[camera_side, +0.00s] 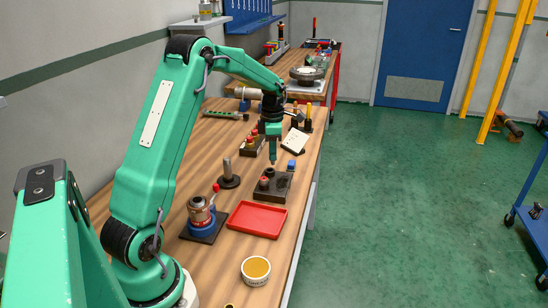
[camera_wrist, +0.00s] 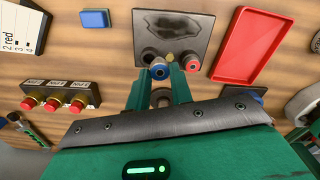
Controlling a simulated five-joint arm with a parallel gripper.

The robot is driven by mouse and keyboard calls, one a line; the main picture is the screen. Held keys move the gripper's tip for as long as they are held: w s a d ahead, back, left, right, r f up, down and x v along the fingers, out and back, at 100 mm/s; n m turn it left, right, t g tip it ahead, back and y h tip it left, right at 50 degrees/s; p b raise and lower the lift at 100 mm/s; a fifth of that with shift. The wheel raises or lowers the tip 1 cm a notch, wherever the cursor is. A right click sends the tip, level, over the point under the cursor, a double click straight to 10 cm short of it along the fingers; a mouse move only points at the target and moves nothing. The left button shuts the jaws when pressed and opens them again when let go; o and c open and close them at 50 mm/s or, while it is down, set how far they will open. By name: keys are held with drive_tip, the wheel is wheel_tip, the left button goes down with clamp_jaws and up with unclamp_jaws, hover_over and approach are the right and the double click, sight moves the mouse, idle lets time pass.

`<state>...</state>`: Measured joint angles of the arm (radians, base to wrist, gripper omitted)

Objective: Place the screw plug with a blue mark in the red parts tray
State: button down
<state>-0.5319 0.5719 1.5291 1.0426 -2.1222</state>
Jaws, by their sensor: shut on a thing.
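The screw plug with a blue mark (camera_wrist: 159,71) sits between the fingertips of my gripper (camera_wrist: 160,76) in the wrist view. My gripper (camera_side: 273,160) is shut on it, at the edge of a dark plate (camera_wrist: 186,22). I cannot tell whether the plug is clear of the plate. A plug with a red mark (camera_wrist: 192,63) stands close beside it, and also shows on the plate in the side view (camera_side: 264,182). The red parts tray (camera_side: 257,219) lies empty in front of the plate; in the wrist view the tray (camera_wrist: 246,46) is at the upper right.
A blue block (camera_side: 291,165) lies behind the plate. A box with several red buttons (camera_wrist: 56,98) and a white card (camera_wrist: 22,27) lie to the left in the wrist view. A blue-and-copper valve (camera_side: 201,212) stands left of the tray, a yellow-topped tin (camera_side: 256,269) in front.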

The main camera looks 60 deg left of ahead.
drive_tip(key=s+d+r, duration=0.1)
drive_tip(key=s+d, duration=0.6)
drive_tip(key=d, duration=0.5)
drive_tip(key=s+d+r+m, duration=0.1)
drive_tip(key=s+d+r, duration=0.1)
drive_tip(key=s+d, duration=0.5)
drive_tip(key=d, duration=0.5)
drive_tip(key=shift+s+d+r+m, duration=0.15)
drive_tip(key=shift+r+m, duration=0.05)
drive_tip(key=shift+m, duration=0.1)
approach(257, 221)
drive_tip(key=shift+f, duration=0.1)
drive_tip(key=shift+f, duration=1.95)
drive_tip(key=shift+f, duration=0.15)
